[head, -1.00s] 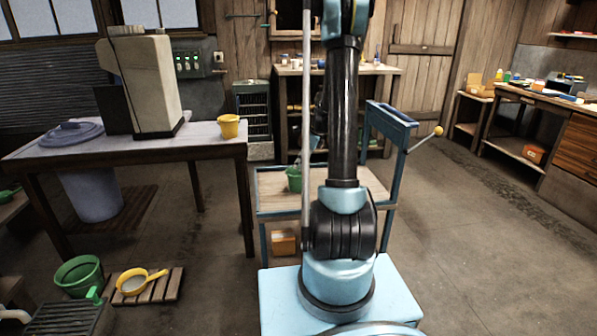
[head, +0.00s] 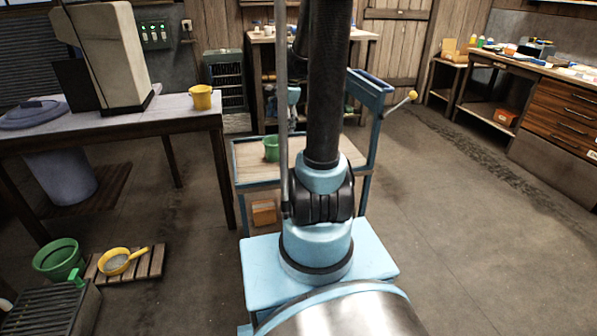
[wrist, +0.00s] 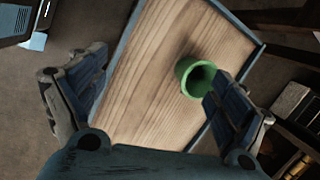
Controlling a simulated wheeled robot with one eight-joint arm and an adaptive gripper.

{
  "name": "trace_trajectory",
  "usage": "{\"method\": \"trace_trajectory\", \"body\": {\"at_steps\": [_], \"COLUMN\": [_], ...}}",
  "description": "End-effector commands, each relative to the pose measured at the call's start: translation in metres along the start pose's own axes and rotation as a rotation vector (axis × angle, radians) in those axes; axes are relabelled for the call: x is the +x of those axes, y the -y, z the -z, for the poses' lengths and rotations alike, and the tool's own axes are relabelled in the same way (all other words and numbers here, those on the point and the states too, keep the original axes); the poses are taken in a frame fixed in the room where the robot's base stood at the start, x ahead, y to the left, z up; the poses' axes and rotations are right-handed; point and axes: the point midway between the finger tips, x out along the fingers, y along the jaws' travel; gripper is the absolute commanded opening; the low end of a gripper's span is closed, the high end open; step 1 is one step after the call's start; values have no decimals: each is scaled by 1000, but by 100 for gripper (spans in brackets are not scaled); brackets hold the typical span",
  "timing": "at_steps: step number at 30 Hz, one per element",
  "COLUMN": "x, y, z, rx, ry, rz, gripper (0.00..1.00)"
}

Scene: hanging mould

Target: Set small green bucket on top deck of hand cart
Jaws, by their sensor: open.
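The small green bucket (head: 271,149) stands upright on the wooden top deck of the hand cart (head: 250,160), near its left side and beside my arm in the head view. In the wrist view the bucket (wrist: 193,79) sits on the bare wooden deck (wrist: 150,65), its dark opening partly toward the camera. My gripper (wrist: 155,80) is open and empty above the deck. Its right finger overlaps the bucket's lower right edge in the picture; I cannot tell whether they touch. The left finger is well apart from it. My arm hides part of the cart in the head view.
A yellow cup (head: 201,97) stands on the left table (head: 160,118). A larger green bucket (head: 58,260) and a yellow sieve (head: 118,262) are low at left. The cart's blue handle frame (head: 371,90) rises at right. Open floor (head: 480,220) lies right.

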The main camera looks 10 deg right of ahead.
Motion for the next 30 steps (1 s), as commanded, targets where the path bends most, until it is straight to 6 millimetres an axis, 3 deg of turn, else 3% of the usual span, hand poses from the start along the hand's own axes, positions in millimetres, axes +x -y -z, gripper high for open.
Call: {"method": "trace_trajectory", "body": {"at_steps": [6,14,22,30], "x": [-20,-31,-30,-17], "y": [-50,-109,-170,-228], "z": [-25,-47,-63,-71], "rx": [-231,-508,-797,-1083], "ry": [-40,-86,-128,-164], "rz": [-14,-39,-77,-125], "gripper": [91,91,91,91]}}
